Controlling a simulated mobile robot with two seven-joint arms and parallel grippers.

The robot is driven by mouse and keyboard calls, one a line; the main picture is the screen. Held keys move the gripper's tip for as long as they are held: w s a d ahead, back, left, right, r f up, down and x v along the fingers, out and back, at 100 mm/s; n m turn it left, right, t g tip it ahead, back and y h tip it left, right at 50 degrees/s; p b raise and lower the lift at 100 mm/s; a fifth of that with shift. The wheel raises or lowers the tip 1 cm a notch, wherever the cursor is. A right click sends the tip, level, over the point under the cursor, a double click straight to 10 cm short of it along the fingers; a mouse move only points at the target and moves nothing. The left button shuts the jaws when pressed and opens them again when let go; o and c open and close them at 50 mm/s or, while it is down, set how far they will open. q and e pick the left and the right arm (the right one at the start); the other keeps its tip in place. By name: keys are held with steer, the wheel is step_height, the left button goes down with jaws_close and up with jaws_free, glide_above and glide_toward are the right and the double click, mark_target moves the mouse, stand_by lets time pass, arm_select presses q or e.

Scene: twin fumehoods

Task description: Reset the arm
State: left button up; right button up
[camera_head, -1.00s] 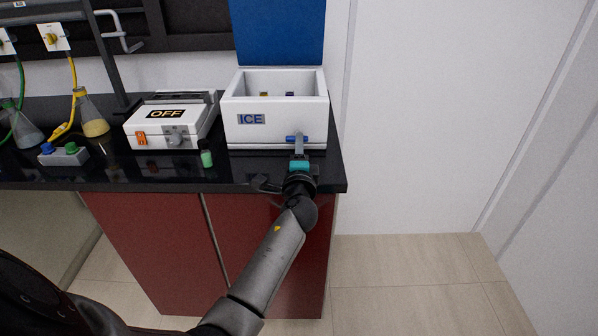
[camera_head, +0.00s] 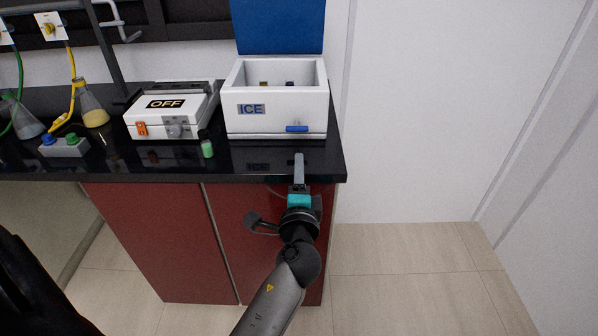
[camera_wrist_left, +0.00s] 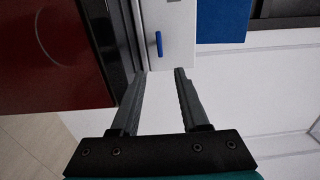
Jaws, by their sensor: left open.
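My left gripper (camera_head: 299,170) is in front of the bench's front edge in the head view, below the white ice box (camera_head: 276,120). In the left wrist view its two fingers (camera_wrist_left: 159,86) are apart with nothing between them. The ice box's blue handle (camera_head: 297,128) is beyond the fingertips, and it also shows in the left wrist view (camera_wrist_left: 159,44). The blue lid (camera_head: 278,27) of the ice box stands open. My right gripper is not in view.
The black bench top (camera_head: 270,160) holds a white device marked OFF (camera_head: 165,103), a small green vial (camera_head: 207,149), flasks (camera_head: 92,108) and a grey button box (camera_head: 64,147). Red cabinet doors (camera_head: 150,235) are below. Open floor lies to the right.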

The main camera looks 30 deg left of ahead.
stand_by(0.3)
arm_select(q)
steer(key=s+d+f+g+h, duration=0.1)
steer(key=d+f+g+h, duration=0.15)
steer(key=f, duration=0.75)
steer(key=s+d+f+g+h, duration=0.1)
steer(key=s+d+f+h, duration=0.15)
steer(key=f, duration=0.65)
steer(key=s+d+f+n+g+h, duration=0.1)
steer(key=s+d+f+g, duration=0.1)
steer(key=s+f, duration=0.45)
steer(key=s+d+f+n+g+h, duration=0.2)
steer(key=s+f, duration=0.1)
steer(key=f, duration=0.7)
steer(key=s+f+n+g, duration=0.2)
steer(key=s+f, duration=0.2)
steer(key=s, duration=0.5)
steer(key=s+f+n+g+h, duration=0.1)
steer(key=s+f, duration=0.4)
steer(key=s, duration=0.5)
steer(key=s+f+n+g, duration=0.3)
steer(key=s+f, duration=0.1)
steer(key=s, duration=0.6)
steer(key=shift+s+a+f+g+h, duration=0.2)
steer(key=shift+f+g+h, duration=0.1)
steer(key=shift+f+g, duration=0.1)
